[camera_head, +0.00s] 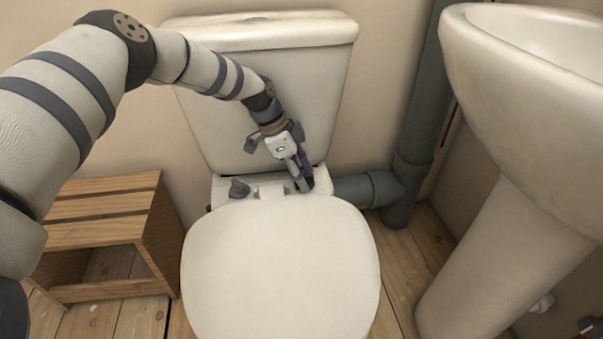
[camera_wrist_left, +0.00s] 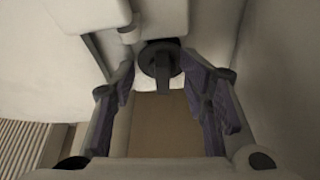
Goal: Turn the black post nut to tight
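My left gripper (camera_head: 304,186) reaches down behind the toilet seat at the right hinge post, in front of the cistern. In the left wrist view its two fingers (camera_wrist_left: 158,72) are spread apart. In the head view this nut is mostly hidden by the gripper. A second dark winged nut (camera_head: 239,188) stands at the left hinge post, away from the gripper. The white lid (camera_head: 280,265) is down.
The cistern (camera_head: 265,95) rises close behind the gripper. A grey waste pipe (camera_head: 365,190) runs to its right, then a basin (camera_head: 530,90) on a pedestal. A wooden crate stool (camera_head: 105,225) stands left of the toilet.

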